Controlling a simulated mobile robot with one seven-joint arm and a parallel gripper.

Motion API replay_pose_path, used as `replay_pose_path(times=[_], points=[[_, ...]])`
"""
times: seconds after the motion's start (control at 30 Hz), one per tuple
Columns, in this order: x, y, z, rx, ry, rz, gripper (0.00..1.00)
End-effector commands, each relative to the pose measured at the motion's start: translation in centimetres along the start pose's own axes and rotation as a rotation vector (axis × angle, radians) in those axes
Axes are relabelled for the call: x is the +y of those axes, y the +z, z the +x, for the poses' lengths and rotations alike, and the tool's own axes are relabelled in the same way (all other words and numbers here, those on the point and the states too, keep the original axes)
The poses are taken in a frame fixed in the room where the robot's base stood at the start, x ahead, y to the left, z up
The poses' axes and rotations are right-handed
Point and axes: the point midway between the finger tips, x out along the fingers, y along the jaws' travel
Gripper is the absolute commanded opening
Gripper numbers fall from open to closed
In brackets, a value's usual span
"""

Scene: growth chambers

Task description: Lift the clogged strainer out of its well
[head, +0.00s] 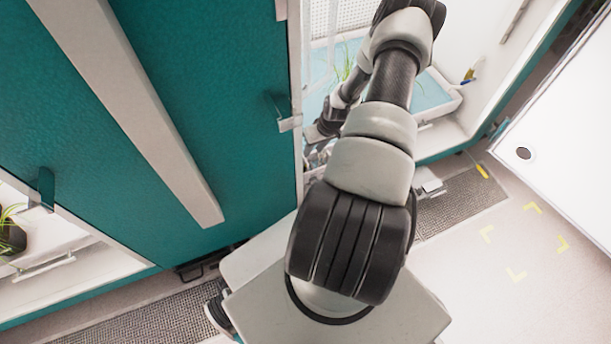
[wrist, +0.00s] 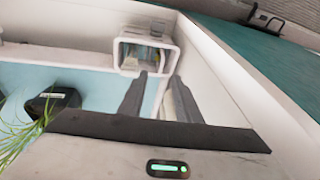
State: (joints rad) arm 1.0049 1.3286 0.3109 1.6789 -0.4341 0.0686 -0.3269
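In the wrist view, a white-framed square opening (wrist: 122,58), apparently the well, sits at the far end of the pale blue tray. Small, blurred contents show inside it; I cannot clearly make out the strainer. My gripper (wrist: 158,78) points toward this opening from the near side. Its two dark fingers are apart, with nothing clearly held between them. The fingertips overlap the lower part of the opening in the picture, and I cannot tell the remaining distance. In the head view, my arm reaches into the open chamber and hides most of the tray; the well is not visible there.
A black pot (wrist: 52,102) and grassy leaves (wrist: 12,140) stand left of my gripper. A white wall (wrist: 235,85) runs close on the right. In the head view, the teal door (head: 240,110) stands left of my arm; the floor at right (head: 520,270) is clear.

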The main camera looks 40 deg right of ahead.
Motion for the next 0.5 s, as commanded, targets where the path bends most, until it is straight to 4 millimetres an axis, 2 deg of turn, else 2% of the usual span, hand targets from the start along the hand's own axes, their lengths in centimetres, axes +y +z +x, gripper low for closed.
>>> replay_pose_path(times=[0.03,0.1,0.37,0.5], points=[[0.0,0.1,1.1,0.000,0.000,-0.001,0.31],[0.0,0.1,1.9,-0.001,-0.001,-0.001,0.31],[-0.1,0.1,3.3,-0.001,0.000,0.000,0.31],[-0.3,0.2,5.3,-0.001,-0.001,0.000,0.31]])
